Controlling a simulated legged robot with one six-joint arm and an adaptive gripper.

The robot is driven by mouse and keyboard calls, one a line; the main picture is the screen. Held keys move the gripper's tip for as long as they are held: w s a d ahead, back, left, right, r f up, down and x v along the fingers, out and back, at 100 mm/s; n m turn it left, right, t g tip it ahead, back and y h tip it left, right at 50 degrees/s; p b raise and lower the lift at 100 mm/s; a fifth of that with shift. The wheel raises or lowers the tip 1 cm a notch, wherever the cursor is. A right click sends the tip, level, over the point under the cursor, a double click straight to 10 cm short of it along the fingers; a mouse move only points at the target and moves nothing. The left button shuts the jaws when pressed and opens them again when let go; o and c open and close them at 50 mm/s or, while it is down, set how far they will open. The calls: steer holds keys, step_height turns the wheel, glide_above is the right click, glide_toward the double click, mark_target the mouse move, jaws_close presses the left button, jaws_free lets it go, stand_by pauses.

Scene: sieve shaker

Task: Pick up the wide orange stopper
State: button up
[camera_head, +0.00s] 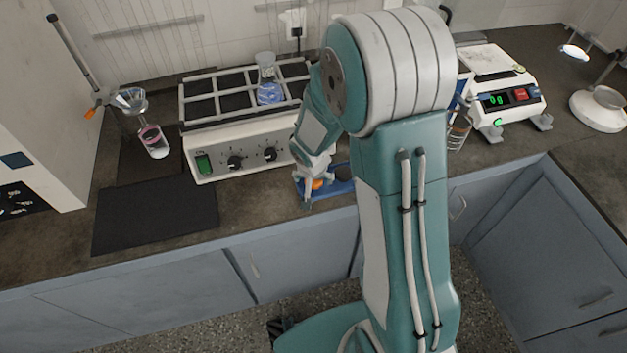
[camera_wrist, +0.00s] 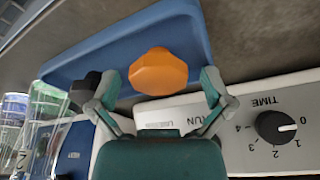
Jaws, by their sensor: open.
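The wide orange stopper (camera_wrist: 158,72) has a faceted top and sits on a blue tray (camera_wrist: 90,62) in the wrist view. In the head view the stopper (camera_head: 317,184) shows small beneath my gripper (camera_head: 309,196), on the blue tray (camera_head: 343,187) at the counter's front. In the wrist view my gripper (camera_wrist: 160,92) is open, with one fingertip on either side of the stopper's lower part in the picture. Both fingers look apart from the stopper, and nothing is held. My arm hides part of the tray in the head view.
A dark stopper (camera_wrist: 86,88) lies beside the left finger. The shaker (camera_head: 235,155) with its knobs stands close behind the tray, bearing a flask of blue liquid (camera_head: 268,88). Glassware (camera_wrist: 42,105) stands left in the wrist view. A black mat (camera_head: 155,215) lies left.

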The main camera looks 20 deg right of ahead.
steer(key=shift+c, duration=0.3)
steer(key=c, duration=0.7)
steer(key=shift+s+f, duration=0.1)
steer(key=shift+f, duration=0.05)
steer(key=shift+c, duration=1)
